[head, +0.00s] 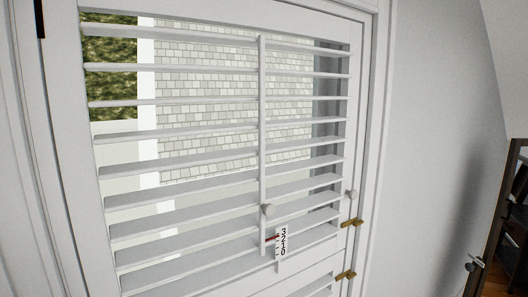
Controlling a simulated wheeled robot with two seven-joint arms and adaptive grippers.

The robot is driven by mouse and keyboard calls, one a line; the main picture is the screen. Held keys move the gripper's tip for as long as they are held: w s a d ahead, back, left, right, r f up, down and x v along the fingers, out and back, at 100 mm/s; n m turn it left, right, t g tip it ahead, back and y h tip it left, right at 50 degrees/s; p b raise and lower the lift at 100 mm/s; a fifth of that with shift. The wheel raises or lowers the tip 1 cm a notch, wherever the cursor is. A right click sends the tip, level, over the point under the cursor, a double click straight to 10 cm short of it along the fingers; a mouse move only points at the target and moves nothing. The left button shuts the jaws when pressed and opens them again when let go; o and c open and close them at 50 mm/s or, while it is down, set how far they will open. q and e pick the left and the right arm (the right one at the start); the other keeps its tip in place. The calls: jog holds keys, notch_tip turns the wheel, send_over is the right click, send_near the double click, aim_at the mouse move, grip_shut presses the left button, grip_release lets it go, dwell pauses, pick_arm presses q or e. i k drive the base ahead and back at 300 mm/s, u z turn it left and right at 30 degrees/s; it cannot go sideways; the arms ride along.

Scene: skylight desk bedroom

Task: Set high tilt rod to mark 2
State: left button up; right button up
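A white louvred shutter panel (130,171) fills the left and middle of the head view. Its slats are open, and daylight shows between them. The white vertical tilt rod (262,120) runs down the front of the slats, with a round white knob (268,210) near its lower end. Beside the rod's bottom is a small white scale plate (282,241) with black numerals. A red pointer (271,239) lies at the plate's left edge, around its middle height; the numerals are too small to tell which mark it meets. Neither gripper is in view.
Two brass catches (351,223) (346,275) sit on the right stile, near another small white knob (352,194). The top of a lower louvred section shows at the bottom. A bare wall (430,130) lies right of the frame. A dark open door or cabinet (497,220) with a metal handle stands at far right.

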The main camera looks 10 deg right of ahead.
aim_at(268, 210)
jog(key=k, duration=1.3)
jog(key=u, duration=0.85)
jog(key=i, duration=1.55)
jog(key=z, duration=0.85)
